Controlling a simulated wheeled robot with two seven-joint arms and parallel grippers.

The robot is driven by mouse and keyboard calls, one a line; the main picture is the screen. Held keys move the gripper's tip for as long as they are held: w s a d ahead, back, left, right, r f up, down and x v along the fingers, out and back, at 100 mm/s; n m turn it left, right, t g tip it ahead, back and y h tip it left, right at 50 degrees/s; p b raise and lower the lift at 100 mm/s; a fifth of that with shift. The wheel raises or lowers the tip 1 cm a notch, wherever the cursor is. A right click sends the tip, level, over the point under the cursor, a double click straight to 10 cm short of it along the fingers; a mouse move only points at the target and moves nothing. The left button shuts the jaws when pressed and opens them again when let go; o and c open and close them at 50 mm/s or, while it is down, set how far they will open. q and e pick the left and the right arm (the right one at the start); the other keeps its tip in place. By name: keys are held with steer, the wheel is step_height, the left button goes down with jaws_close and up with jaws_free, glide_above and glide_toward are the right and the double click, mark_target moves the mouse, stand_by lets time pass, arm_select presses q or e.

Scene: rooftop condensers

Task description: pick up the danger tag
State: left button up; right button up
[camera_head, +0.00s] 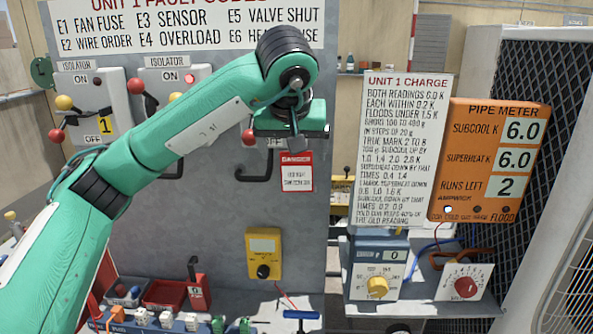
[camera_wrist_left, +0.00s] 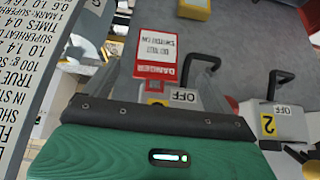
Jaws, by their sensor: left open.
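The danger tag (camera_head: 296,171) is a white card with a red DANGER header. It hangs upright against the grey panel, just below my left gripper (camera_head: 291,143) in the head view. In the left wrist view the tag (camera_wrist_left: 157,52) appears upside down, its red header towards my left gripper (camera_wrist_left: 158,78). The grey fingers are open, one on each side of the header end, and nothing is gripped. I cannot tell whether they touch the tag. What the tag hangs from is mostly hidden by the gripper. My right gripper is in neither view.
Isolator boxes with levers (camera_head: 180,85) line the panel on the left. A black handle (camera_head: 250,172) sits left of the tag. A yellow meter (camera_head: 263,256) is below. The charge sign (camera_head: 405,140) and orange pipe meter (camera_head: 490,160) stand right.

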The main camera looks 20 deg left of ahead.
mark_target(296, 171)
arm_select(q)
steer(key=x, duration=0.2)
steer(key=shift+w+f+p, duration=0.2)
steer(key=shift+f+p, duration=0.1)
steer(key=p+x, duration=0.1)
steer(key=x, duration=0.3)
steer(key=shift+w+d, duration=0.1)
steer(key=shift+w+f+p, duration=0.15)
steer(key=shift+f+p, duration=0.1)
steer(key=shift+p, duration=0.05)
steer(key=shift+c, duration=0.2)
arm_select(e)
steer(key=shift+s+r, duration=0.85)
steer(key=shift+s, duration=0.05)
arm_select(q)
steer(key=c, duration=1.1)
